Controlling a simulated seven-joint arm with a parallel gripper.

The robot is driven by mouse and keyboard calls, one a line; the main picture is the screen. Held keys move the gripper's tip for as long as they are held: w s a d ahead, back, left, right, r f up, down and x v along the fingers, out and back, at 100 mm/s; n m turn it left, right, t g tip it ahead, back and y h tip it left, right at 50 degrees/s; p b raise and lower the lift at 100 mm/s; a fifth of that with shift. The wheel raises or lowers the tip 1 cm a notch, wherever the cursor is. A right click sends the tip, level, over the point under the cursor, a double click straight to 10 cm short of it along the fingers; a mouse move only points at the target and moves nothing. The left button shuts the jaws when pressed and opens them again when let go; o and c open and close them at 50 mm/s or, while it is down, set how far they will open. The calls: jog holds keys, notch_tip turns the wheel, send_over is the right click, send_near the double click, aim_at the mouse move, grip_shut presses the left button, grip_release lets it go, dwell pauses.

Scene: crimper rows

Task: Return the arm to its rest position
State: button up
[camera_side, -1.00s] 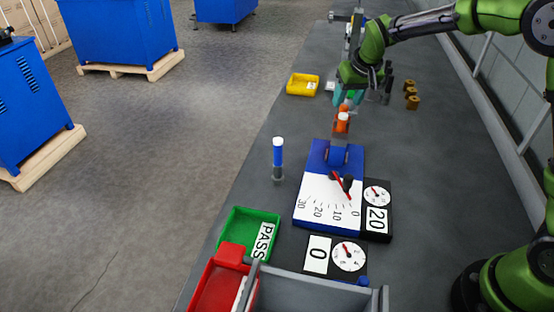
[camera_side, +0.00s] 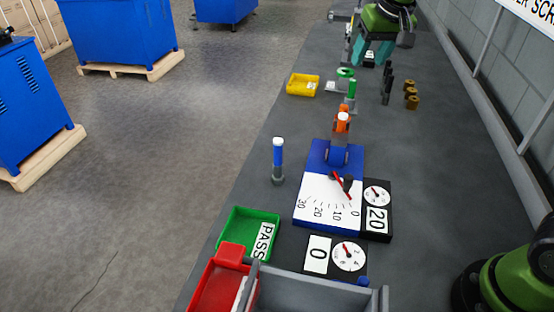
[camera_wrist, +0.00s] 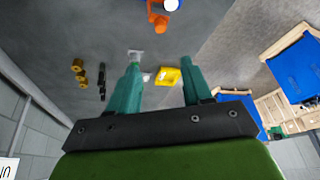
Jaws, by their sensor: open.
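My gripper (camera_side: 372,52) is raised at the far end of the bench in the side view, near the top edge of the picture. Its two teal fingers are apart and hold nothing. The wrist view also shows the gripper (camera_wrist: 160,64) open, with the bench and the yellow tray (camera_wrist: 168,76) visible between and beyond the fingers. Most of my arm is outside the side view. The blue and white dial device (camera_side: 328,203) stands on the near part of the bench, well away from the gripper, with an orange-topped part (camera_side: 342,124) at its far end.
A yellow tray (camera_side: 303,85), green-topped pieces (camera_side: 351,90), dark upright pieces (camera_side: 387,86) and brass-coloured parts (camera_side: 411,98) stand near the gripper's end. A wall runs along the right.

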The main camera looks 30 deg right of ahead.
jog(key=s+a+f+t+y, duration=0.1)
jog(key=s+a+f, duration=0.1)
jog(key=s, duration=0.9)
jog(key=s+a+f+t+y, duration=0.1)
jog(key=s+a+f+y, duration=0.1)
jog(key=s, duration=0.9)
jog(key=shift+s+a+f+t, duration=0.4)
jog(key=shift+a+f, duration=0.1)
jog(key=shift+a, duration=0.2)
